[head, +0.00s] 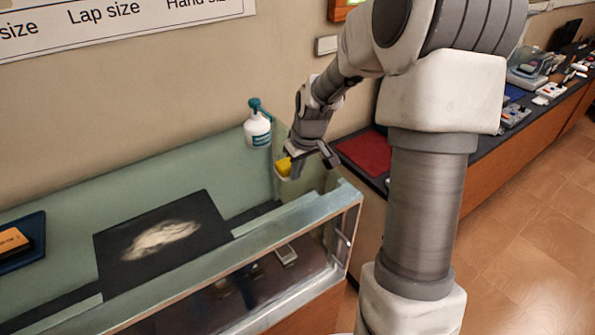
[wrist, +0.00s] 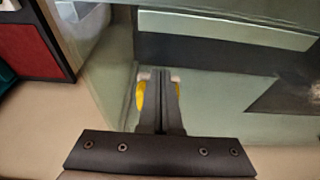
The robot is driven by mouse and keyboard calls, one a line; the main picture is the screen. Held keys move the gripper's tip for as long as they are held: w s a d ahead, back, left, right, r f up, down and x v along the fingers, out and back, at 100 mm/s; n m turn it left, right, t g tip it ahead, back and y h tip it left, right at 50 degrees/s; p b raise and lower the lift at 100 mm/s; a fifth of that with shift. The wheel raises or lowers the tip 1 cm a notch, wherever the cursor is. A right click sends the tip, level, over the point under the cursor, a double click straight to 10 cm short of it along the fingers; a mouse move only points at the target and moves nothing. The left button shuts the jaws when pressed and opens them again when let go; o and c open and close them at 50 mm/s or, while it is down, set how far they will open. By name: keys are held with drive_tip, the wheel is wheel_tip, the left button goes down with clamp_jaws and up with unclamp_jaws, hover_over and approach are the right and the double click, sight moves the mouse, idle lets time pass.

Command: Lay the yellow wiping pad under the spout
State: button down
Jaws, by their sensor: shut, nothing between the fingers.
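The yellow wiping pad (head: 284,166) is at the right end of the pale green counter, in or against a small white holder that is partly hidden. My gripper (head: 297,168) points down right at the pad. In the wrist view, my gripper (wrist: 160,76) has its fingers together with nothing between them, and yellow pad (wrist: 140,96) shows on both sides behind them. I cannot tell whether they touch the pad. A white bottle (head: 257,132) with a teal pump spout (head: 256,105) is by the back wall, left of my gripper.
A black mat (head: 110,245) with a pale smear lies on the counter. A blue tray (head: 33,250) with an orange-topped item is at far left. A glass-fronted case edge (head: 350,195) runs along the front. A red panel (head: 366,152) lies to the right.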

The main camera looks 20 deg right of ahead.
drive_tip(key=w, duration=0.2)
drive_tip(key=w+a, duration=0.1)
drive_tip(key=w, duration=0.4)
drive_tip(key=shift+w+a, duration=0.3)
drive_tip(key=shift+w, duration=0.1)
drive_tip(key=shift+s, duration=0.1)
